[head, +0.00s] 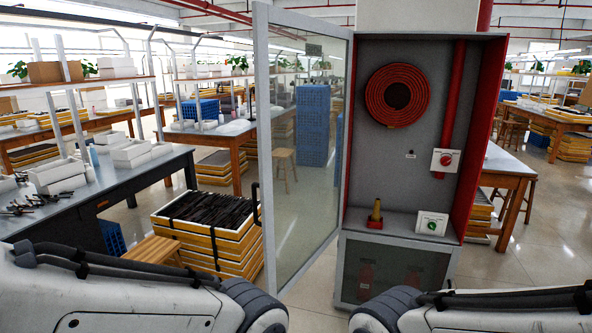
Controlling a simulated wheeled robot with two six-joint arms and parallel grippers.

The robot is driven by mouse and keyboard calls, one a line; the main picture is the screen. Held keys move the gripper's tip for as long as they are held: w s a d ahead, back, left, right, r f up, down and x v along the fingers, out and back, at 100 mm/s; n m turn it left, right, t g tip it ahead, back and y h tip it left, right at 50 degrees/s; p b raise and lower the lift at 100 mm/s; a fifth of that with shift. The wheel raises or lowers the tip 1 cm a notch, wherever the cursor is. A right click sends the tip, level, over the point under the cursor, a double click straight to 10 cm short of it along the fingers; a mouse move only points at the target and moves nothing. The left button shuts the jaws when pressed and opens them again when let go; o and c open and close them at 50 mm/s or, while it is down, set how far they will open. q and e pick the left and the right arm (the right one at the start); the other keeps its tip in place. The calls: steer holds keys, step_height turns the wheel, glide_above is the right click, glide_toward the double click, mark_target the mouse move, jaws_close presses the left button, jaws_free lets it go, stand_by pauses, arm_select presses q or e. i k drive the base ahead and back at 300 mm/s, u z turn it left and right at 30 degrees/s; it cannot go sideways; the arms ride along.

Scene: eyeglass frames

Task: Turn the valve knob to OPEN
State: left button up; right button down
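The fire-hose cabinet (395,170) stands ahead of me with its glass door (300,170) swung open to the left. A red knob (446,160) sits on a white plate on the red pipe inside. A green knob (432,225) sits on a second white plate lower down, near the cabinet's shelf. The lettering on both plates is too small to read, so I cannot tell which position either knob is in. Only links of my two arms show at the bottom left and bottom right. Neither gripper is in view, and nothing of mine touches the knobs.
A red hose reel (397,95) hangs in the cabinet, and a brass nozzle (375,214) stands on its shelf. The open door and its handle (255,204) stick out toward me. Stacked yellow trays (210,254) stand left of the door. The cabinet's front is unobstructed.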

mark_target(445, 161)
steer(key=u, duration=0.85)
steer(key=k, duration=1.15)
steer(key=u, duration=0.95)
steer(key=i, duration=2.65)
steer(key=z, duration=0.75)
steer(key=i, duration=0.95)
steer(key=z, duration=1.65)
steer(key=i, duration=0.9)
steer(key=z, duration=1.15)
